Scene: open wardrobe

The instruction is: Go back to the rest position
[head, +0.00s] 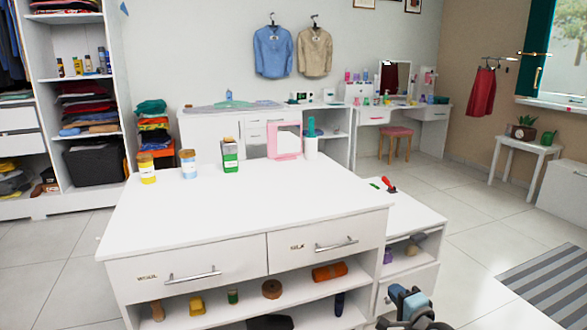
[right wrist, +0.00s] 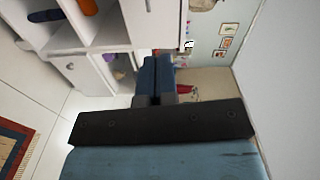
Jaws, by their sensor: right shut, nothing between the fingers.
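My right gripper (head: 408,302) shows at the bottom of the head view, in front of the lower right side of the white island (head: 250,210). In the right wrist view its blue fingers (right wrist: 153,82) are together with nothing between them. It appears apart from the furniture. My left gripper is not in the head view.
The island has two drawers with silver handles (head: 195,275) and an open shelf with small items. Jars, a green box and a pink-framed thing (head: 284,142) stand on its top. A lower white cabinet (head: 405,240) adjoins it. Tiled floor (head: 480,215) is clear at right, beside a striped rug (head: 548,280).

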